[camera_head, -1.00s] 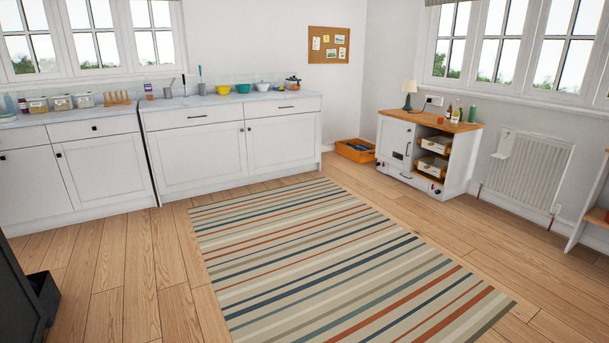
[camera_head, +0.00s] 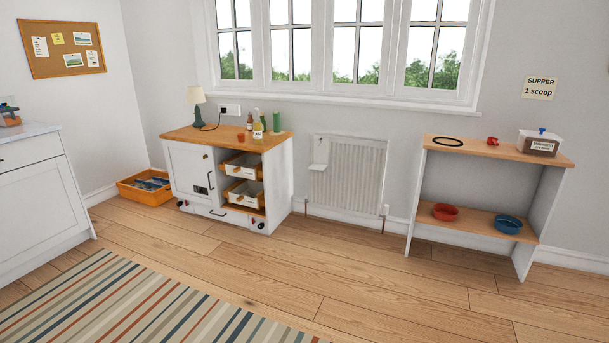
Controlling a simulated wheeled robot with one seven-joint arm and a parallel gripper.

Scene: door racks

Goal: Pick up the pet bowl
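Two bowls sit on the lower shelf of a white-sided wooden stand (camera_head: 475,215) at the right. A red bowl (camera_head: 445,212) is on the left of that shelf and a blue bowl (camera_head: 508,224) is on the right. Both look like pet bowls, and I cannot tell which one is meant. My gripper is not in view.
The stand's top holds a dark ring (camera_head: 448,142), a small red item (camera_head: 492,141) and a food container (camera_head: 539,143). A radiator (camera_head: 346,174) and a cabinet (camera_head: 193,170) stand left of it. An orange crate (camera_head: 148,186) is on the floor. Floor before the stand is clear.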

